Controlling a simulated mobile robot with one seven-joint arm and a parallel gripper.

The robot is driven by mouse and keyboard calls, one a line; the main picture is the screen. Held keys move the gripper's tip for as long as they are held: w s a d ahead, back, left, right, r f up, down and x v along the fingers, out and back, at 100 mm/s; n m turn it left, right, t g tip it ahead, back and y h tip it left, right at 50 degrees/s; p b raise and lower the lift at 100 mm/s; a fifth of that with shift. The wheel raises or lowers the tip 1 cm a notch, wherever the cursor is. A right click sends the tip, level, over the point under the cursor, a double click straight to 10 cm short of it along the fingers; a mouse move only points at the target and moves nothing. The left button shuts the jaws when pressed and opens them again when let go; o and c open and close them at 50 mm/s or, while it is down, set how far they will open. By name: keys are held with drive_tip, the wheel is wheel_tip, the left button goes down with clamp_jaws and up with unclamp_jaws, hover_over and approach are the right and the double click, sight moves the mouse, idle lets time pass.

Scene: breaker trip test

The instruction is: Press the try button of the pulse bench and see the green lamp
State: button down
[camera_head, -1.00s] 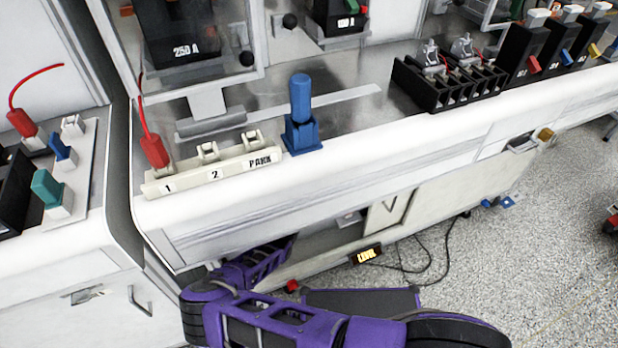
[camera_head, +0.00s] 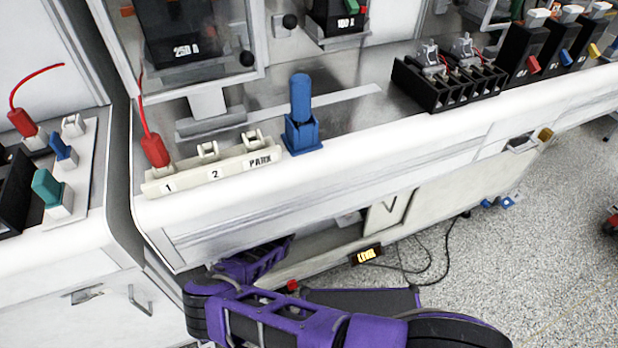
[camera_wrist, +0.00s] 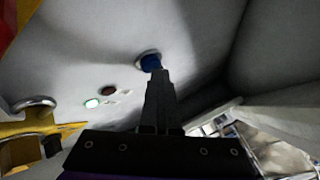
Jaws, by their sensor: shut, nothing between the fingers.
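In the wrist view a round blue button (camera_wrist: 150,62) in a pale ring sits on a grey-white panel. My gripper (camera_wrist: 157,75) is shut and empty, with its fingertips at the lower edge of the button. They overlap the button in the picture and look to be against it; how far it is pushed in is hidden. Left of the fingers, a small lamp (camera_wrist: 92,103) glows pale green. A dark brownish round lamp (camera_wrist: 108,91) beside it looks unlit. In the head view my gripper is hidden below the bench.
In the wrist view a yellow part (camera_wrist: 35,130) with a metal ring stands at the left. In the head view the white bench (camera_head: 330,160) overhangs my arm. A lit amber sign (camera_head: 366,255) and black cables (camera_head: 425,268) lie beneath. Speckled floor at right is mostly clear.

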drive_tip(key=shift+r, duration=0.2)
drive_tip(key=shift+s+d+f+p, duration=0.15)
drive_tip(key=shift+s+d+p, duration=0.25)
drive_tip(key=shift+s+p, duration=0.3)
drive_tip(key=shift+s, duration=0.1)
drive_tip(key=s+p, duration=0.1)
drive_tip(key=s+d+p, duration=0.1)
drive_tip(key=s, duration=0.1)
drive_tip(key=s+d, duration=0.1)
drive_tip(key=shift+s+p, duration=0.25)
drive_tip(key=shift+p, duration=0.15)
idle(0.7)
